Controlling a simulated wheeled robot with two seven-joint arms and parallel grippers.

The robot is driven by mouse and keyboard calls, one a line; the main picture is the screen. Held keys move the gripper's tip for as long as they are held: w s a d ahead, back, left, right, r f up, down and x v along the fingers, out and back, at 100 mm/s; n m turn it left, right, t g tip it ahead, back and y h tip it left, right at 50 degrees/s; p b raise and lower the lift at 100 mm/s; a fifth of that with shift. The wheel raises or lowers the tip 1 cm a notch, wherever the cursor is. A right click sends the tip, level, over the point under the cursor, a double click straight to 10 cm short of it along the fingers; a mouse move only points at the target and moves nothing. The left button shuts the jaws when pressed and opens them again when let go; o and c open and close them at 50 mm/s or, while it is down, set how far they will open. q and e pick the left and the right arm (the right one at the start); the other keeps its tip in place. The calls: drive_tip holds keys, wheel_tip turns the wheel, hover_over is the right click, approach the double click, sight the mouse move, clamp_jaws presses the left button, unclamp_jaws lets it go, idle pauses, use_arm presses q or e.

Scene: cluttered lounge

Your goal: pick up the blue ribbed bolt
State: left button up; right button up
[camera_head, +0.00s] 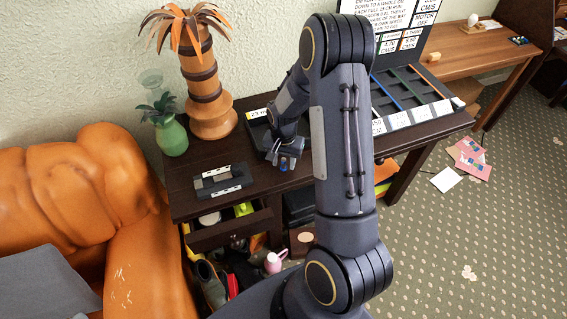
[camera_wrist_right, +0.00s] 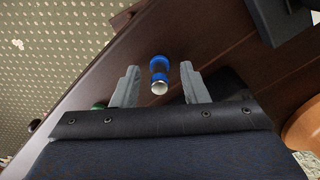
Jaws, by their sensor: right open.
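The blue ribbed bolt (camera_wrist_right: 160,66) shows in the right wrist view, with blue bands, a dark middle and a pale round end towards the camera. My right gripper (camera_wrist_right: 160,72) is open, with one grey finger on each side of the bolt and a visible gap to each. In the head view my right gripper (camera_head: 286,160) points down over the dark desk (camera_head: 262,178), and a bit of blue shows at its fingertips. Whether the bolt rests on the desk there is hard to tell. My left gripper is not in view.
A palm-shaped ornament (camera_head: 208,100) and a green vase (camera_head: 171,137) stand at the desk's back left. A dark device (camera_head: 222,181) lies near the front left edge. A sign board with a slotted rack (camera_head: 410,88) stands right of my arm. An orange sofa (camera_head: 75,190) is left.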

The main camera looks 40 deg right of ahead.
drive_tip(key=shift+c, duration=0.4)
clamp_jaws()
